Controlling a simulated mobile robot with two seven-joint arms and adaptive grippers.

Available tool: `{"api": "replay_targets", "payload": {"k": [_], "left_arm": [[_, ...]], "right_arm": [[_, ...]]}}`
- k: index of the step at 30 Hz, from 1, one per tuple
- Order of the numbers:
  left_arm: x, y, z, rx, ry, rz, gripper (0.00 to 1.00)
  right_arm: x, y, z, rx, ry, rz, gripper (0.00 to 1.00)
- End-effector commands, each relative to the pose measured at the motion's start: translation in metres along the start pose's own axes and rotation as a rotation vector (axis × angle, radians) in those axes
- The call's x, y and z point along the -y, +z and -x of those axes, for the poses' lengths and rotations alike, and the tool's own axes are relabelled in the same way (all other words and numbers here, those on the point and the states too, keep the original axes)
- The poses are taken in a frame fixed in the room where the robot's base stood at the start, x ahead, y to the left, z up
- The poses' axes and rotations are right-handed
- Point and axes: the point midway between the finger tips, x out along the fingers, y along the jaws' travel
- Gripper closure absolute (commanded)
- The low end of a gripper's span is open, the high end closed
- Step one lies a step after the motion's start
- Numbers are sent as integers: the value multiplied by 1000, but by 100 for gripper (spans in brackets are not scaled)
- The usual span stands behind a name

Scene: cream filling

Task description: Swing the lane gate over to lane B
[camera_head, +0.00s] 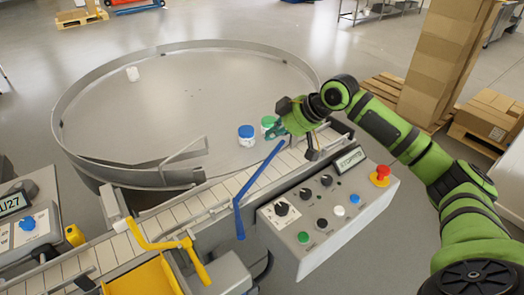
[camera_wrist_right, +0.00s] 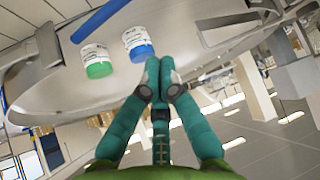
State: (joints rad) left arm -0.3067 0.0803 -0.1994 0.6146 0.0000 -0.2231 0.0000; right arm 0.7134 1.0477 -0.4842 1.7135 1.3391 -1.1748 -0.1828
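A blue bar (camera_head: 258,172) lies slantwise across the conveyor, with its lower end bent down over the front edge. A yellow cranked bar (camera_head: 155,243) crosses the belt further left. No label shows which is the lane gate. The blue bar also shows in the wrist view (camera_wrist_right: 100,19). My right gripper (camera_head: 272,131) is above the table edge, close to the blue bar's far end and beside the green-lidded jar (camera_head: 267,121). In the wrist view its teal fingers (camera_wrist_right: 160,65) are together, with nothing seen between them. My left gripper is out of view.
A blue-lidded jar (camera_head: 246,136) stands beside the green-lidded one on the round table (camera_head: 170,125). The control box (camera_head: 325,215), with knobs and a red button (camera_head: 382,173), stands in front of the belt.

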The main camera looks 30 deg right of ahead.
Motion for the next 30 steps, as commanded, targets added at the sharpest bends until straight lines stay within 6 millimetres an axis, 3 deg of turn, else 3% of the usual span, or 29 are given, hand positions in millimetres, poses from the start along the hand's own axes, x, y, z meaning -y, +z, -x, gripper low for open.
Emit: {"api": "replay_targets", "payload": {"k": [3, 8, 15, 21, 24, 30], "left_arm": [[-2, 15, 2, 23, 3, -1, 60], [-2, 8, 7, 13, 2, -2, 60], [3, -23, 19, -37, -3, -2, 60], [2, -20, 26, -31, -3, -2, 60], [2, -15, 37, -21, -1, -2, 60], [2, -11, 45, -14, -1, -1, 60]], "right_arm": [[0, 0, -2, 0, -1, -1, 100], [1, -1, -19, 0, -3, -1, 100], [1, -2, -66, 1, -4, -3, 100], [2, -1, -103, 2, -2, -1, 100], [0, 14, -89, 5, 2, 1, 100], [0, 30, -80, 2, 1, 1, 100]]}}
